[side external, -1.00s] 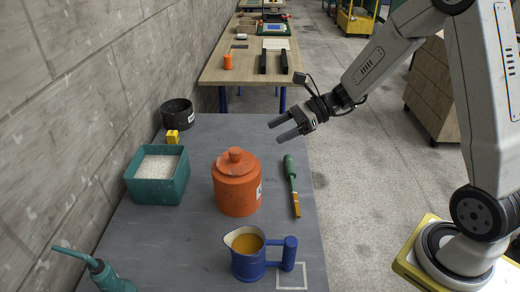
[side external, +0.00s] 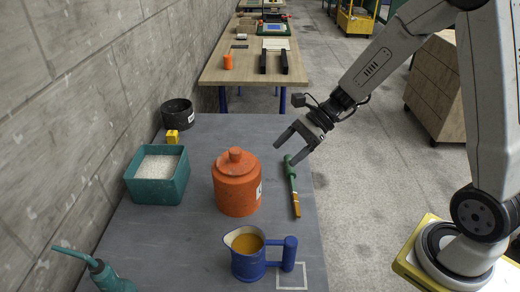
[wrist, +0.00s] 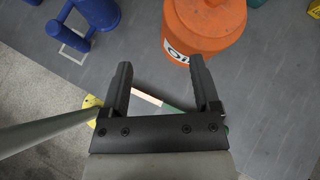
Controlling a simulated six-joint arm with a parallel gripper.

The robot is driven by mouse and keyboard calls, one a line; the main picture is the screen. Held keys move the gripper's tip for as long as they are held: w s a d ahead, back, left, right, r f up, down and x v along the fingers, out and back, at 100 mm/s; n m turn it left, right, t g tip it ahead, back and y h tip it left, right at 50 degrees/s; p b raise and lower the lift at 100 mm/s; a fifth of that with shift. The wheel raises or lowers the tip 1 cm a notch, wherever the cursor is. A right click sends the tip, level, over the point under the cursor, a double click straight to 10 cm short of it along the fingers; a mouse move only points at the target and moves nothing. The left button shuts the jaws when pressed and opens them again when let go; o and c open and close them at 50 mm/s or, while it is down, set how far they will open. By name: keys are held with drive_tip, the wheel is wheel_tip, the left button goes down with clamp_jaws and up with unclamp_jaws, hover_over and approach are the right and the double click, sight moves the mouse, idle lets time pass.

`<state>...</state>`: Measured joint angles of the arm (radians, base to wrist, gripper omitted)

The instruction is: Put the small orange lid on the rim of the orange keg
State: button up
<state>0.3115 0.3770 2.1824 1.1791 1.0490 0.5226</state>
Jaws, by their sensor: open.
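The orange keg (side external: 237,194) stands upright on the grey table, a white label on its side. The small orange lid (side external: 236,164), with a round knob, lies on top of the keg; I cannot tell whether it sits fully flat on the rim. In the wrist view the keg (wrist: 198,42) is at the top, beyond the fingertips, with part of its label showing. My gripper (side external: 285,149) is open and empty, to the right of the keg and above the green-handled tool. In the wrist view my gripper (wrist: 161,66) has nothing between its fingers.
A blue jug (side external: 247,264) of orange liquid stands in front.

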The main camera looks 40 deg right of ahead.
drive_tip(key=s+d+f+n+h, duration=0.2)
drive_tip(key=s+n+h, duration=0.8)
drive_tip(key=n, duration=0.9)
drive_tip(key=shift+d+f+n+g, duration=0.3)
drive_tip(key=shift+f, duration=0.35)
